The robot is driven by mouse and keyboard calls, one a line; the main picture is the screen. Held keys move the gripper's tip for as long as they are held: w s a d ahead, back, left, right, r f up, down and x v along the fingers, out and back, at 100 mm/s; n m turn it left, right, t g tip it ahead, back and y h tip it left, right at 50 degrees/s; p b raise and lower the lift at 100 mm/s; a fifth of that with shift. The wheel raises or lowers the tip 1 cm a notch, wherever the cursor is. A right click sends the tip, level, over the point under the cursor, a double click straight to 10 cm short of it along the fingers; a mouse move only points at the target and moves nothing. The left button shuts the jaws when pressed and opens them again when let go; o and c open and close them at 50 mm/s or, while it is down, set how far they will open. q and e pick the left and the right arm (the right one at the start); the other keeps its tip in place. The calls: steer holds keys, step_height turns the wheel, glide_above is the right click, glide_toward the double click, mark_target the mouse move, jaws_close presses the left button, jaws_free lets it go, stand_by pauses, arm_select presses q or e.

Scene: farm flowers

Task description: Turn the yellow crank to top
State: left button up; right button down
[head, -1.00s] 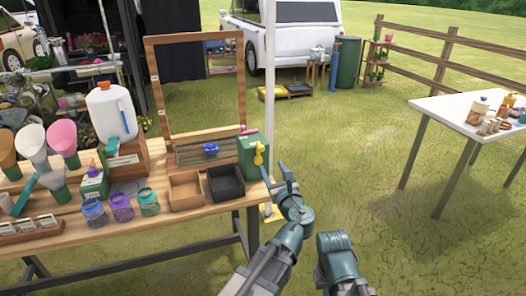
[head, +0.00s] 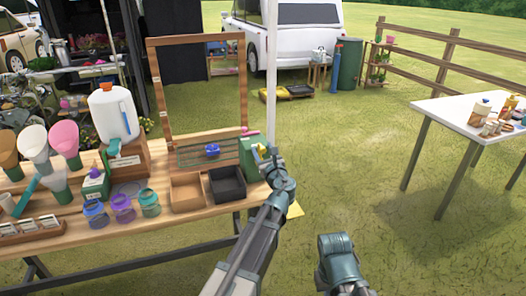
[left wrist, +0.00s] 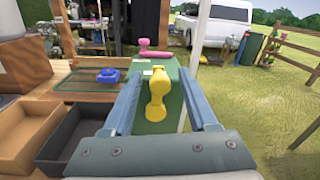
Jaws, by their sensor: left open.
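The yellow crank (left wrist: 157,92) is on the face of a green box (left wrist: 172,72) at the right end of the wooden table. In the left wrist view its knob hangs low and its arm runs upward, between my two fingers. My left gripper (head: 264,154) is open around the crank, with a finger on each side; I cannot tell whether they touch it. In the head view the gripper partly hides the crank (head: 261,149) and the box (head: 246,158). My right arm shows at the bottom of the head view, but its fingertips are not seen.
A black tray (head: 227,184) and a brown tray (head: 186,193) sit left of the green box. A blue knob (left wrist: 108,76) is on a panel behind them. A pink handle (left wrist: 155,55) tops the box. A white pole (head: 271,80) stands behind.

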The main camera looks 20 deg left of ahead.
arm_select(q)
jaws_close()
stand_by(1.4)
